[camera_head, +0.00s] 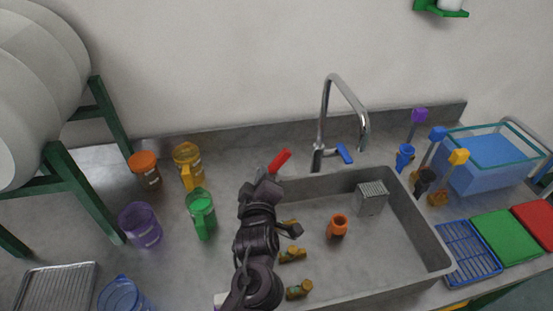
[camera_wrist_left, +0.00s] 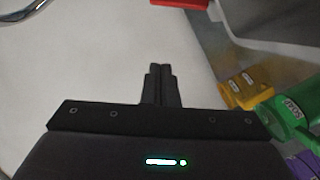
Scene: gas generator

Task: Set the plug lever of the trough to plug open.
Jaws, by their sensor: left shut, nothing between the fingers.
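The trough (camera_head: 425,225) is a grey sink set in the bench. A red lever (camera_head: 279,160), which looks like the plug lever, stands at its back left corner. A red bar, likely the same lever, shows at the top edge of the left wrist view (camera_wrist_left: 180,3). My left gripper (camera_head: 266,176) is just in front of the red lever, close to it; I cannot tell if they touch. Its fingers are together and empty in the left wrist view (camera_wrist_left: 160,82). My left arm hides part of the trough's left side. My right gripper is not in view.
A chrome tap (camera_head: 325,115) with a blue handle (camera_head: 344,153) stands behind the trough. Orange (camera_head: 145,170), yellow (camera_head: 188,165), green (camera_head: 201,212) and purple (camera_head: 140,225) containers stand left of my arm. An orange cup (camera_head: 338,226) and a metal block (camera_head: 371,198) are inside the trough.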

